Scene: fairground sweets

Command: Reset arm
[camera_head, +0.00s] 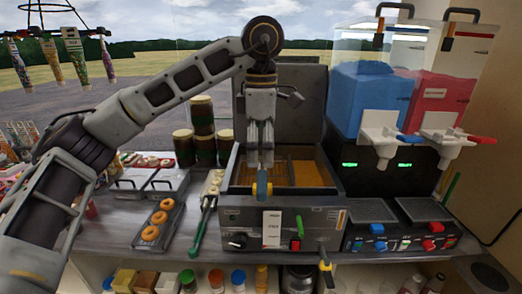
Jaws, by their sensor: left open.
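My left arm comes in from the left and arches over the counter. My left gripper (260,158) points straight down over the front of the open fryer (262,215). Its jaws are open, and I see nothing between them. Just below the fingertips is a blue and yellow handle (262,187) at the fryer's front edge; I cannot tell whether the fingers touch it. My right gripper is not in view.
A tray of ring doughnuts (157,226) and tongs with a green handle (200,232) lie left of the fryer. Stacked dark jars (203,115) stand behind. A slush machine with blue (370,95) and red (440,98) tanks stands right. Jars fill the shelf below.

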